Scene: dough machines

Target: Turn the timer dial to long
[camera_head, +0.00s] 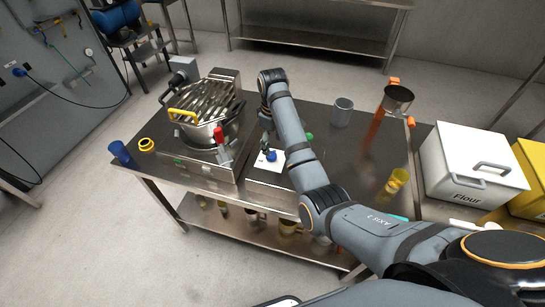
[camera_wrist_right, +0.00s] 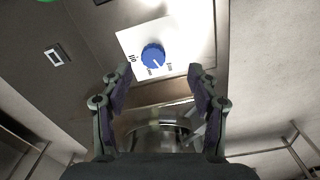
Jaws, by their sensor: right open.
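The blue timer dial (camera_head: 271,156) sits on a white label plate on the front of a metal machine, below my right gripper (camera_head: 266,143). In the right wrist view the dial (camera_wrist_right: 153,54) shows round and blue, with a short white mark at its lower edge. Small dark markings lie around it on the white plate (camera_wrist_right: 190,40); I cannot read them surely. My right gripper (camera_wrist_right: 160,82) is open and empty, its two fingers apart with the dial ahead of and between them. They do not appear to touch it. My left gripper is out of view.
The machine's caged bowl (camera_head: 205,105) with a red-handled lever (camera_head: 219,140) stands to the left. A green button (camera_head: 309,137) is beside my arm. A blue cup (camera_head: 120,152), grey cup (camera_head: 342,111) and yellow cup (camera_head: 394,184) stand on the table. A flour bin (camera_head: 462,170) is at right.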

